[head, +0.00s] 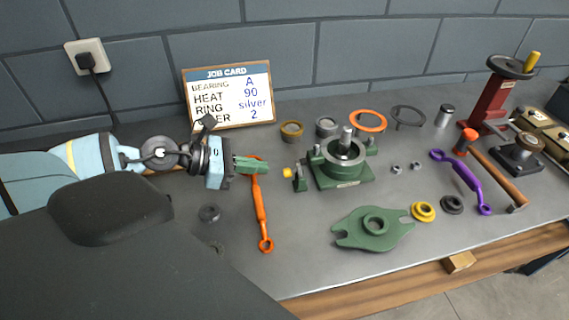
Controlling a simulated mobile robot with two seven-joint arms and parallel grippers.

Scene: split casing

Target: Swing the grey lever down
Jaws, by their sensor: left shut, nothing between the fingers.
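I cannot clearly pick out a grey lever. The green casing base (345,178) stands mid-bench with a bearing ring and an upright silver shaft (347,138) in it. At its left side are a small green bracket (300,181) and a yellow knob (287,173); whether a lever joins them I cannot tell. My left gripper (268,167) is shut and empty, its green fingers pointing right, a little left of the yellow knob and apart from it. It is above the upper end of an orange wrench (260,205) and partly hides it. My right gripper is not in view.
A green casing cover (373,229) lies in front. Rings, bearings and nuts lie around. At right are a purple wrench (464,184), a hammer (497,173) and a red press (483,98) with a yellow-tipped handle. A job card (228,95) leans at the back.

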